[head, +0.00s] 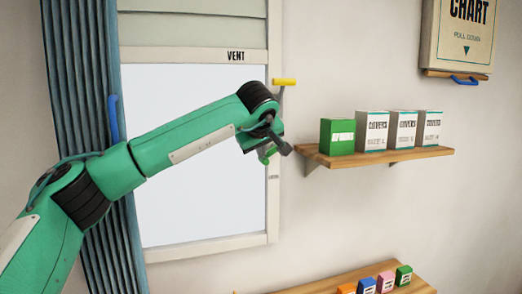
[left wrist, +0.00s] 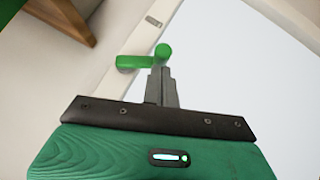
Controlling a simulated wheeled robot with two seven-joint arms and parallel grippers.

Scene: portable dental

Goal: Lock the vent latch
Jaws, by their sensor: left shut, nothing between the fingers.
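The window has a "VENT" label (head: 236,56) on its upper rail. A yellow lever (head: 285,82) sticks out sideways at the right of the frame, near that label. A green handle (head: 265,157) is lower on the right frame post, partly hidden by my left wrist. In the left wrist view the green handle (left wrist: 131,62) has a bar and a round end. My left gripper (head: 286,150) is shut and empty, close to the green handle. Its fingertips (left wrist: 162,72) overlap the handle in the wrist view; I cannot tell whether they touch. My right gripper is not in view.
A wooden shelf (head: 385,156) with a green box (head: 337,136) and several white boxes is just right of the gripper. A lower shelf (head: 417,287) holds small coloured items. A blue curtain (head: 84,140) hangs at the left. The wall between the shelves is clear.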

